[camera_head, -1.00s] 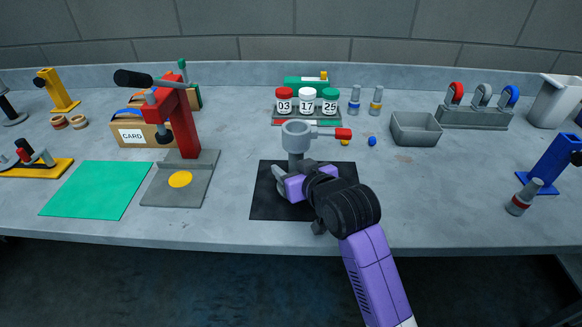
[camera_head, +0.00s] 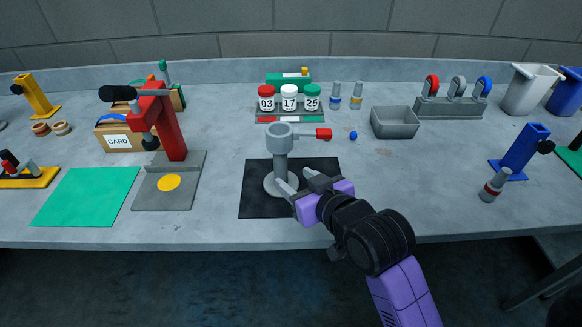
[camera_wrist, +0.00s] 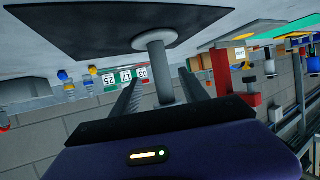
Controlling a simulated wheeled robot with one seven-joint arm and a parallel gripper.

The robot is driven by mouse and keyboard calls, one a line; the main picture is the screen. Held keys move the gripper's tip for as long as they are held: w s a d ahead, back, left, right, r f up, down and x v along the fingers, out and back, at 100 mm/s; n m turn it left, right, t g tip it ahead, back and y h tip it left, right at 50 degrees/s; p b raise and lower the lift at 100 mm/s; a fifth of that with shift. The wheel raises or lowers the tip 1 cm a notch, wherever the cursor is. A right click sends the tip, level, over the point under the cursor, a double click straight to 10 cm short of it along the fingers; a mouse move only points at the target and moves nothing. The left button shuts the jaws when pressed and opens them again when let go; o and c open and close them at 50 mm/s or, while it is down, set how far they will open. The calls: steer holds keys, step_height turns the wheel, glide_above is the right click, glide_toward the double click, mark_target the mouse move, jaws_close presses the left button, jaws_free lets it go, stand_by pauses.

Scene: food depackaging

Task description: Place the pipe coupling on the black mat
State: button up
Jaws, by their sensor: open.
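A grey upright piece (camera_head: 283,152), which I take for the pipe coupling, has a round base, a post, a ring-shaped top and a red-tipped side arm. It stands upright on the black mat (camera_head: 257,207). In the wrist view its post (camera_wrist: 156,62) and the mat (camera_wrist: 75,32) appear upside down. My gripper (camera_head: 301,181) is open, low at the front right of the post. In the wrist view the gripper (camera_wrist: 164,82) has one finger on each side of the post's line. The post looks free of the fingers; the exact gap is hard to tell.
A red press (camera_head: 170,130) on a grey plate stands left of the mat. Numbered jars (camera_head: 289,97) stand behind it, and a grey bin (camera_head: 394,122) is at the back right. A red-banded grey cylinder (camera_head: 494,185) stands far right.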

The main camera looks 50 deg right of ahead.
steer(key=shift+s+a+r, duration=0.15)
steer(key=shift+s, duration=0.15)
steer(key=shift+s+a+f, duration=0.15)
steer(key=shift+a+f, duration=0.15)
steer(key=shift+n+t+y, duration=0.3)
steer(key=shift+n+y, duration=0.3)
steer(key=shift+y, duration=0.2)
steer(key=s+a+f, duration=0.1)
steer(key=a, duration=0.1)
steer(key=s+a+f, duration=0.1)
steer(key=a, duration=0.1)
steer(key=s+a+f, duration=0.1)
steer(key=a, duration=0.1)
steer(key=shift+s+f, duration=0.25)
steer(key=shift+s, duration=0.1)
steer(key=s+a+n+t+y, duration=0.1)
steer(key=s+a+n+y, duration=0.1)
steer(key=s+a, duration=0.3)
steer(key=s+a+n+y, duration=0.1)
steer(key=s+a, duration=0.5)
steer(key=s, duration=0.6)
steer(key=shift+s+r+n+t+y, duration=0.2)
steer(key=shift+s+n+t+y, duration=0.15)
steer(key=shift+y, duration=0.25)
steer(key=shift+w+a, duration=0.1)
